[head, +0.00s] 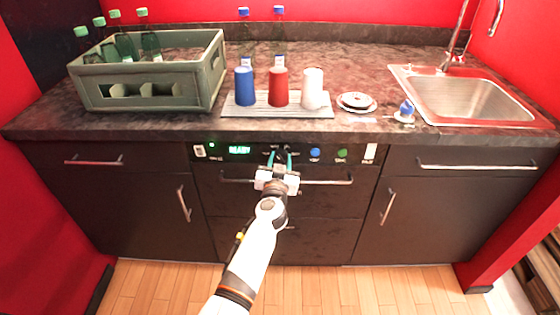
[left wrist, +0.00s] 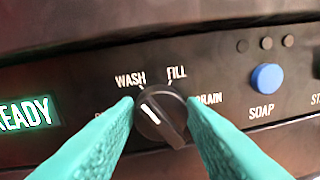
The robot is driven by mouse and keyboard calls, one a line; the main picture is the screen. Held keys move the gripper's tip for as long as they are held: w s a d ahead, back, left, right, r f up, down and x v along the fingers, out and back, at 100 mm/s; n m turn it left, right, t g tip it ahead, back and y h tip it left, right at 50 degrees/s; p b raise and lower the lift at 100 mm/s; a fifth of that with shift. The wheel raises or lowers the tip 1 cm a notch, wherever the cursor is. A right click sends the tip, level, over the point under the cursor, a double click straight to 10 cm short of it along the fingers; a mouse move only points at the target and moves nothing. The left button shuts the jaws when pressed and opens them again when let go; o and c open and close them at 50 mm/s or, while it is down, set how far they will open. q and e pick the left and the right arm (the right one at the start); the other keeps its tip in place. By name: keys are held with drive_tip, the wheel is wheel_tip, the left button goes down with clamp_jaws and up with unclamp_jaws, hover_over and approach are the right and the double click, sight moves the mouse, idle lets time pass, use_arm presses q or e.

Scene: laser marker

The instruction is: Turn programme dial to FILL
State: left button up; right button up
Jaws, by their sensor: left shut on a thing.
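The programme dial (left wrist: 162,118) is a round black knob on the dark front panel, with a ridge and a white line. The white line points up and left, roughly toward the WASH label (left wrist: 130,80). The FILL label (left wrist: 177,73) is above the knob, slightly right. A label at right reads DRAIN, partly covered by a finger; another at far left is mostly hidden. My left gripper (left wrist: 162,106) has teal fingers on both sides of the dial, shut on it. In the head view, the left gripper (head: 279,160) reaches the panel and largely hides the dial. My right gripper is not in view.
The panel has a green READY display (head: 239,150), a blue SOAP button (head: 315,153) and a green button (head: 341,154). A drawer handle (head: 325,182) runs below. On the counter are a bottle crate (head: 150,95), blue, red and white cups on a mat, and a sink.

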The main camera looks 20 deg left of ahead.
use_arm(q)
drive_tip(key=shift+m, duration=0.4)
drive_tip(key=m, duration=0.4)
drive_tip(key=shift+r+m, duration=0.1)
drive_tip(key=shift+m, duration=0.3)
drive_tip(key=m+g, duration=0.1)
drive_tip(key=m, duration=0.4)
drive_tip(key=shift+d+m, duration=0.15)
drive_tip(key=shift+m, duration=0.15)
drive_tip(key=o, duration=1)
drive_tip(key=shift+w, duration=0.1)
